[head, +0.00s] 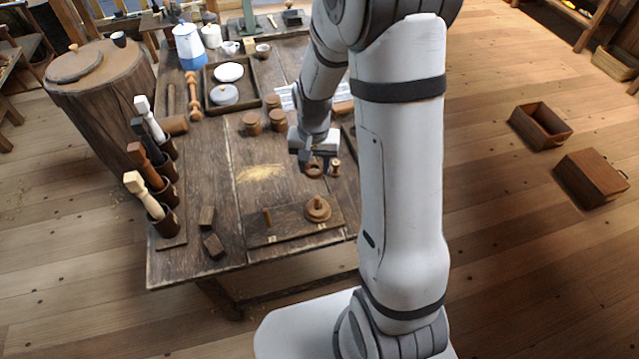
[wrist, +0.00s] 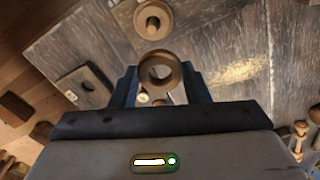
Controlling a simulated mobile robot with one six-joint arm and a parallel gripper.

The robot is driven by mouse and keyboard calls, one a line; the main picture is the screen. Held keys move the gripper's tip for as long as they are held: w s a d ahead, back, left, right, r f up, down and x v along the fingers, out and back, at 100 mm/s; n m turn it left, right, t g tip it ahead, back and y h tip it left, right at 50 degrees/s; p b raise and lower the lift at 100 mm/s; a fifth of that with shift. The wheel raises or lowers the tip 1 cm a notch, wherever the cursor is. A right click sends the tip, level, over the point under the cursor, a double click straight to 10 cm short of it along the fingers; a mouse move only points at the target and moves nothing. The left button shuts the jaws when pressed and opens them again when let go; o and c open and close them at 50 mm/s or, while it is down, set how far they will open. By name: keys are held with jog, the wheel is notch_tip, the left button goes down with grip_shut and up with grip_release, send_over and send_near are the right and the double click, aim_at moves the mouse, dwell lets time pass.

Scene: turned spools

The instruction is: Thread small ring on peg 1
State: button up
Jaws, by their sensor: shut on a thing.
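My gripper (head: 314,161) is shut on a small brown wooden ring (head: 313,175), low over the table's right part. In the wrist view, the ring (wrist: 145,72) sits between the two dark fingers with its hole facing the camera. A board (head: 290,233) lies at the table's near edge. The held ring is behind the board, apart from both pegs. I cannot tell which peg is number 1.
A small turned spool (head: 335,167) stands just right of the held ring. Sawdust (head: 260,172) covers clear table to the left.

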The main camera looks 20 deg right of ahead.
aim_at(317, 198)
jog(key=shift+s+f+m+b, duration=0.15)
jog(key=shift+s+m+b, duration=0.4)
jog(key=shift+s, duration=0.15)
jog(key=shift+s+f+m+b, duration=0.1)
jog(key=shift+s+m+b, duration=0.4)
jog(key=shift+s, duration=0.2)
jog(key=shift+f+b, duration=2)
jog(key=shift+f, duration=0.9)
jog(key=shift+f+b, duration=1.5)
jog(key=shift+f, duration=0.2)
jog(key=o, duration=1.6)
jog(key=shift+r, duration=0.1)
jog(key=shift+r+p, duration=3.7)
jog(key=shift+r, duration=1.25)
